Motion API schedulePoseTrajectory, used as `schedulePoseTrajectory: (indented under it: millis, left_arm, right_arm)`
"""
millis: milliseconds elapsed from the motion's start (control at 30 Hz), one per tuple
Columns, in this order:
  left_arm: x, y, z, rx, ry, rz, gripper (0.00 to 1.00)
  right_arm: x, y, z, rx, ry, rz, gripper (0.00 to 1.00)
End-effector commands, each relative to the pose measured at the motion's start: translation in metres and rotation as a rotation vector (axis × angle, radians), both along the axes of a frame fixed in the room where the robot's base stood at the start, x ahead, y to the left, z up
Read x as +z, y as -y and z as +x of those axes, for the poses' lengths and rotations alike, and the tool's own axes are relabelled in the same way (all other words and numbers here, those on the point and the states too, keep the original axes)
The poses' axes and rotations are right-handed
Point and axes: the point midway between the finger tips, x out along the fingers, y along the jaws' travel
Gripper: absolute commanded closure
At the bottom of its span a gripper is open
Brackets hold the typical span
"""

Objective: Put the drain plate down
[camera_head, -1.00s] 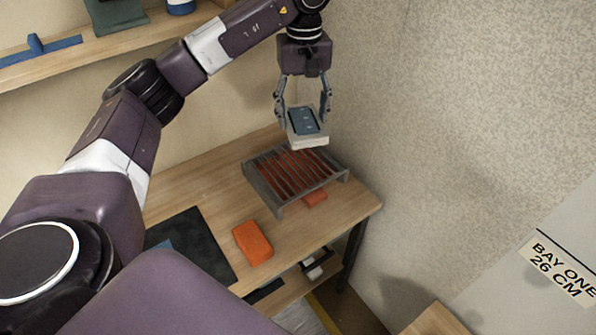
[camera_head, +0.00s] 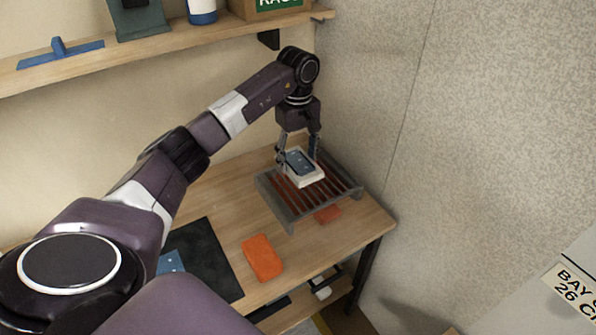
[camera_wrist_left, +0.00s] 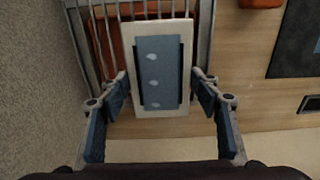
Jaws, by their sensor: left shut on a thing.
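The drain plate, a pale slab with a blue spotted block on top (camera_head: 317,180), is between the fingers of my left gripper (camera_head: 298,157). In the left wrist view the slab (camera_wrist_left: 162,108) has a fingertip at each long side, and the gripper is shut on it. The plate is over the grey slatted rack (camera_head: 345,186), roughly level. I cannot tell whether its underside touches the slats. Red shows between the slats beneath. My right gripper is not in view.
An orange block (camera_head: 262,258) lies in front of the rack, and a small red piece (camera_head: 327,214) by its front edge. A dark mat (camera_head: 212,262) is to the left. A wall stands close on the right. A shelf (camera_head: 150,48) runs above.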

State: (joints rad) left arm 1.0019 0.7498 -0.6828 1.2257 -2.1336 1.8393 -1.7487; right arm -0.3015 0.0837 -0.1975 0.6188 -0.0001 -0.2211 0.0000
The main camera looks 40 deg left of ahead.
Motion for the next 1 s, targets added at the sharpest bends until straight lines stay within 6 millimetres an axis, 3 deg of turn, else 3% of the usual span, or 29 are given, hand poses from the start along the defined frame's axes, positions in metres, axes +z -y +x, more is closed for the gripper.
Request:
schedulePoseTrajectory:
  millis: [267,500,867,900,1000]
  left_arm:
    - [-0.023,0.0,0.0,-0.001,-0.001,-0.001,0.81]
    - [-0.055,0.001,0.0,-0.001,-0.001,-0.003,0.81]
    - [-0.061,0.0,0.0,-0.002,0.001,0.0,0.81]
    - [-0.062,0.0,0.0,-0.002,0.001,0.0,0.42]
    - [-0.061,0.0,0.0,-0.002,0.001,0.0,0.31]
  right_arm:
    - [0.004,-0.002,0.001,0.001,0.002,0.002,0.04]
    - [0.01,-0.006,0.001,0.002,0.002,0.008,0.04]
    - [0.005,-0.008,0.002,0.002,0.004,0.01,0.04]
    - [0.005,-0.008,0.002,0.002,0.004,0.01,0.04]
    - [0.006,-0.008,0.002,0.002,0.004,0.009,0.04]
